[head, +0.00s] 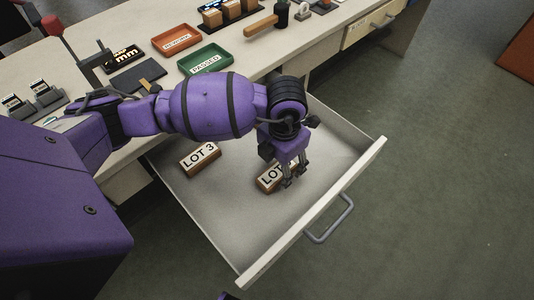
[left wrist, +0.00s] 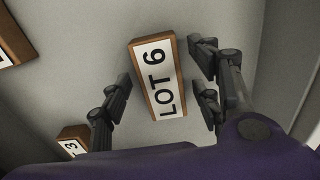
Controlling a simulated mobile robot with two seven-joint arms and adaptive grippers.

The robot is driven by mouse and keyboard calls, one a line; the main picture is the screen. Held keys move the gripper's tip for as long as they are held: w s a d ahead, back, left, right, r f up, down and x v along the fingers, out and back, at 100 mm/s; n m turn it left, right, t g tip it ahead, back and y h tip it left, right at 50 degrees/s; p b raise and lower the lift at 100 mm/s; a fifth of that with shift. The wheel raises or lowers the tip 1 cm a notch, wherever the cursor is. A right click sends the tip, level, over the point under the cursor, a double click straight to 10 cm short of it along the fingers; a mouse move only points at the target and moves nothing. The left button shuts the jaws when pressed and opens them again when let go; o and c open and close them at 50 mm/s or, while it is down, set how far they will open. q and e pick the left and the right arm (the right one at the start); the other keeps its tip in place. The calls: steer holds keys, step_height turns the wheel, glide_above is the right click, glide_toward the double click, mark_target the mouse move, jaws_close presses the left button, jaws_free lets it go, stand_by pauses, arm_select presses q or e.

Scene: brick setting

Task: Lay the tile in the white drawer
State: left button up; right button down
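The LOT 6 tile, a wooden block with a white label, lies in the open pale drawer (head: 232,215). It shows in the left wrist view (left wrist: 158,77) and partly in the head view (head: 268,180), where the gripper hides its right end. My left gripper (head: 293,178) is low in the drawer over this tile. In the left wrist view its fingers (left wrist: 160,85) are open on either side of the tile, with a gap on both sides. My right gripper is not in view.
A LOT 3 block (head: 200,157) lies in the drawer to the left. A wood-edged labelled thing (left wrist: 14,42) is cut off in the wrist view. The desk holds an orange tray (head: 177,40) and a green PASSED tray (head: 205,60). The drawer's front part is clear.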

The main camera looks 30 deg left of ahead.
arm_select(q)
step_height(320, 180, up, 13)
steer(key=p, duration=0.1)
steer(key=shift+f+p, duration=0.2)
steer(key=shift+p, duration=0.2)
steer(key=shift+w, duration=0.1)
stand_by(0.3)
